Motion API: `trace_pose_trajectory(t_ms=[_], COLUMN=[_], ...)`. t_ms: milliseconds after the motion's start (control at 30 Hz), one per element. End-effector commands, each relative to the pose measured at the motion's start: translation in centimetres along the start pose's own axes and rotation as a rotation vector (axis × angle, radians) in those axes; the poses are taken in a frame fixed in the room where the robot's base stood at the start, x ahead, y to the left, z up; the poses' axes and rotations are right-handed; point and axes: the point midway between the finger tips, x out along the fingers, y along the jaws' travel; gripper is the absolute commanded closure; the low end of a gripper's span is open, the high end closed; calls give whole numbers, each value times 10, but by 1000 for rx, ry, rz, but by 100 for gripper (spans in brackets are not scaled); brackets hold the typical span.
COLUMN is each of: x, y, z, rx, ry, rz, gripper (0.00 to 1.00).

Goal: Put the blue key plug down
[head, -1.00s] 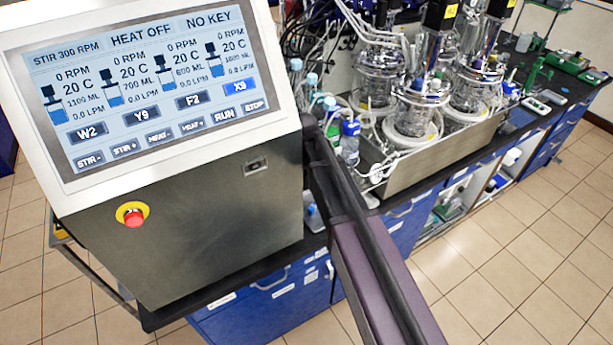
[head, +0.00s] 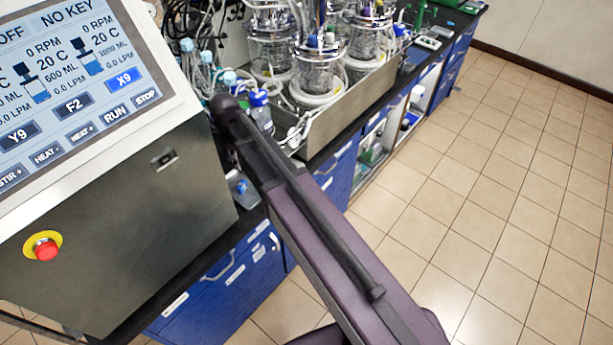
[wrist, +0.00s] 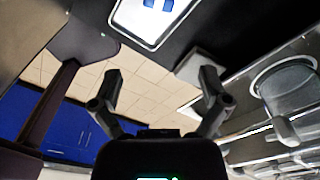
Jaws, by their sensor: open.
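In the wrist view my gripper (wrist: 160,95) is open, its two dark fingers spread wide with nothing between them. I cannot make out the blue key plug for certain in either view. A small blue item (head: 241,187) shows on the bench beside the console in the head view, but it is too small to tell what it is. The console (head: 110,215) has an empty-looking slot (head: 163,159) on its front, and its screen (head: 70,70) reads NO KEY. In the head view my own arm hides my gripper.
A red stop button (head: 46,249) sits on the console's front. Glass vessels (head: 318,65) stand in a metal tray (head: 345,108) on the black bench, with bottles and tubing beside it. Blue cabinets (head: 225,290) are below. The tiled floor (head: 480,200) at right is clear.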

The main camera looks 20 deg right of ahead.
Motion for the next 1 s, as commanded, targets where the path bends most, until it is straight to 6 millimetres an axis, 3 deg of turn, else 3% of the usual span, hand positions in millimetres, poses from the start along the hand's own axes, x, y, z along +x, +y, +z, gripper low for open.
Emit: trace_pose_trajectory(t_ms=[300, 1000], x=[3, 8], y=[15, 58], z=[-57, -162], rx=[-427, -1382], ry=[-11, -30], rz=[-1, -23], gripper=[4, 4])
